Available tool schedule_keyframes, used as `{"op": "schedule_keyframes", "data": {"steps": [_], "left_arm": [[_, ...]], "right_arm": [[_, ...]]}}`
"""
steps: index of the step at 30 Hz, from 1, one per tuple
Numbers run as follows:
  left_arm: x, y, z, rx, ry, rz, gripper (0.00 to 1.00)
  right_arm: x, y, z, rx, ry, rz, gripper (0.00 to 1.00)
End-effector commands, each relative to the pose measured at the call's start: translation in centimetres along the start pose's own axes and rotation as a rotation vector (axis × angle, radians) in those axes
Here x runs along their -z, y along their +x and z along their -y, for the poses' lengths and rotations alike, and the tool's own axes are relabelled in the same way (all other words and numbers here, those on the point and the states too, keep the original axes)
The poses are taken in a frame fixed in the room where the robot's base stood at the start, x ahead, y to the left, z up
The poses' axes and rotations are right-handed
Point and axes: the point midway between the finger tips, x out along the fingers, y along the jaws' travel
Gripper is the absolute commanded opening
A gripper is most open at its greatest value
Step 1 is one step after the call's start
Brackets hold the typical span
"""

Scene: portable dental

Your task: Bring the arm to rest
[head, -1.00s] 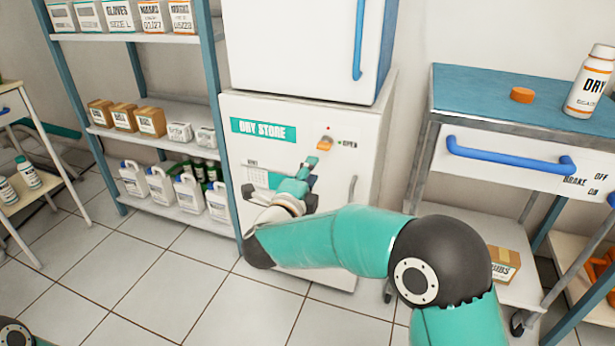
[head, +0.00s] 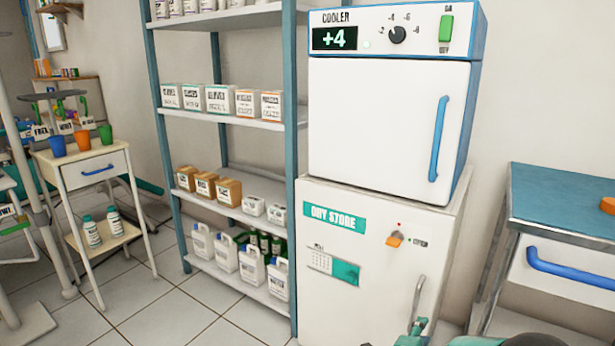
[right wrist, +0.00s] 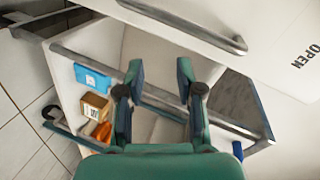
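My right gripper (right wrist: 160,85) is open in the right wrist view, with nothing between its two teal fingers. In the head view only a small teal part of it shows at the bottom edge, by the lower end of the grey handle of the white dry store (head: 335,285). I cannot tell from there whether they touch. The wrist view shows a grey handle (right wrist: 190,25) on a white panel above the fingertips, apart from them. The dry store's door looks shut in the head view. My left gripper is out of view.
A cooler (head: 380,120) reading +4 stands on the dry store. A stocked shelf rack (head: 292,150) stands left of it, and a blue-topped cart (head: 565,205) at right. A small side table (head: 80,175) holds cups. Tiled floor (head: 185,305) is clear at lower left.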

Motion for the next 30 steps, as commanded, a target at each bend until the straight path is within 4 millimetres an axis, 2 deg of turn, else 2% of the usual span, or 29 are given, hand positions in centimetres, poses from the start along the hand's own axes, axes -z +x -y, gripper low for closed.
{"op": "schedule_keyframes", "data": {"steps": [1, 4, 6, 8, 9, 13, 15, 21, 23, 25, 30], "left_arm": [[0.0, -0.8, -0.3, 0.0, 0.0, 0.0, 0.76], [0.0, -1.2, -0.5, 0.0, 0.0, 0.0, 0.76], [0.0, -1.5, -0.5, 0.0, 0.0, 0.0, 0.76], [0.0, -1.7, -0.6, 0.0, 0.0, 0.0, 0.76], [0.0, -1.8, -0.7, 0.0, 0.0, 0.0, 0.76], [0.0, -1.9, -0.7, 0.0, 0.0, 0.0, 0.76], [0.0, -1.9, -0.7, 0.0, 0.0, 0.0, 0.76], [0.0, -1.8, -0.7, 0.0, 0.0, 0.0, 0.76], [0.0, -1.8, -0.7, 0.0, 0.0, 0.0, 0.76], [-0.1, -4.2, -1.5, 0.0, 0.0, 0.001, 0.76], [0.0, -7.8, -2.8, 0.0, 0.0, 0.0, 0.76]], "right_arm": [[0.0, 0.0, -4.0, -0.071, -0.104, 0.076, 0.36], [-1.4, -1.8, -11.4, -0.194, -0.299, 0.276, 0.36], [-2.3, -4.3, -16.1, -0.27, -0.427, 0.434, 0.36], [-3.0, -7.0, -19.7, -0.325, -0.529, 0.576, 0.36], [-3.4, -9.1, -21.8, -0.357, -0.591, 0.673, 0.36], [-4.2, -15.7, -26.5, -0.408, -0.761, 0.958, 0.36], [-4.4, -18.9, -28.0, -0.412, -0.838, 1.094, 0.36], [-3.8, -27.1, -30.7, -0.356, -1.056, 1.467, 0.36], [-3.5, -28.8, -31.2, -0.317, -1.136, 1.577, 0.36], [-2.7, -29.2, -28.8, -0.304, -1.145, 1.57, 0.36], [-1.5, -30.1, -25.4, -0.307, -1.141, 1.566, 0.36]]}}
